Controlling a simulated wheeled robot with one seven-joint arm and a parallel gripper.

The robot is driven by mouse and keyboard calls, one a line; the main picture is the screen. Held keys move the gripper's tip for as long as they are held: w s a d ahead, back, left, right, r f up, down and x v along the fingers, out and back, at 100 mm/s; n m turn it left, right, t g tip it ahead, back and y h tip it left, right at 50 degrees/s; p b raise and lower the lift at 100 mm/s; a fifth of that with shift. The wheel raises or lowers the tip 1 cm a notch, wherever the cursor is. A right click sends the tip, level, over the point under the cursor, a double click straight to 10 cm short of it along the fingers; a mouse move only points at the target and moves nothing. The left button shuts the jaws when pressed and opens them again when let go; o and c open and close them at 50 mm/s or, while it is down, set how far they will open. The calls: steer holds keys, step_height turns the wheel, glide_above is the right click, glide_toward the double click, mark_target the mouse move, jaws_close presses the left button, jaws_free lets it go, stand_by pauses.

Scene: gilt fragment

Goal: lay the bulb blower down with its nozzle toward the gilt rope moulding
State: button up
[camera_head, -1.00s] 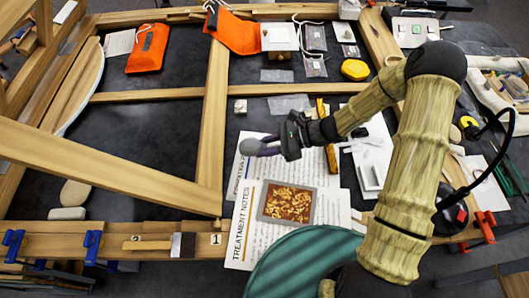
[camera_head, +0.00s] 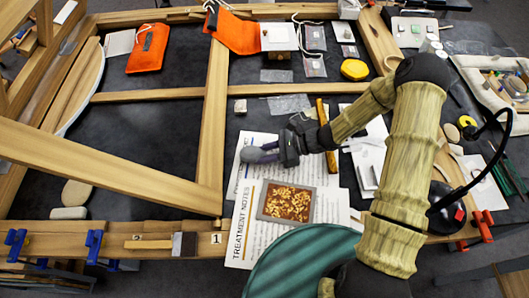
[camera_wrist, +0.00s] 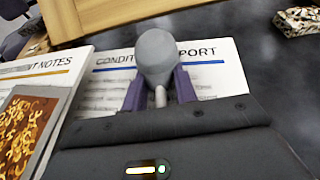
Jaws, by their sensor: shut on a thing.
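The bulb blower (camera_head: 251,155) is a grey bulb at the end of my gripper (camera_head: 272,153), over the condition report sheet. In the wrist view the bulb (camera_wrist: 156,57) sits beyond and between the purple fingers of my gripper (camera_wrist: 160,88). They are shut on the blower, and its pale nozzle runs back toward my palm. In the head view that is rightward, the side of the gilt rope moulding (camera_head: 331,160). The moulding is a narrow golden strip right of the gripper, partly hidden by my arm. I cannot tell whether the bulb touches the paper.
The treatment notes (camera_head: 240,235) lie nearer, with a framed panel of gilt flakes (camera_head: 289,201) on them. A small speckled block (camera_head: 240,106) stands beyond the report. A wooden beam (camera_head: 212,130) runs along the left. Dark tabletop is bare between the block and the report.

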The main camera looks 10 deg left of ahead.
steer(key=shift+f, duration=0.25)
steer(key=o, duration=1)
steer(key=shift+r, duration=0.2)
steer(key=shift+w+d+r, duration=0.1)
steer(key=shift+d+r, duration=0.1)
steer(key=shift+d, duration=0.15)
steer(key=p+v, duration=0.6)
steer(key=v, duration=0.9)
steer(key=shift+w+d+r+p, duration=0.15)
steer(key=shift+d+r+p, duration=0.1)
steer(key=shift+p, duration=0.15)
steer(key=shift+w+d, duration=0.1)
steer(key=shift+d, duration=0.4)
steer(key=shift+r, duration=0.1)
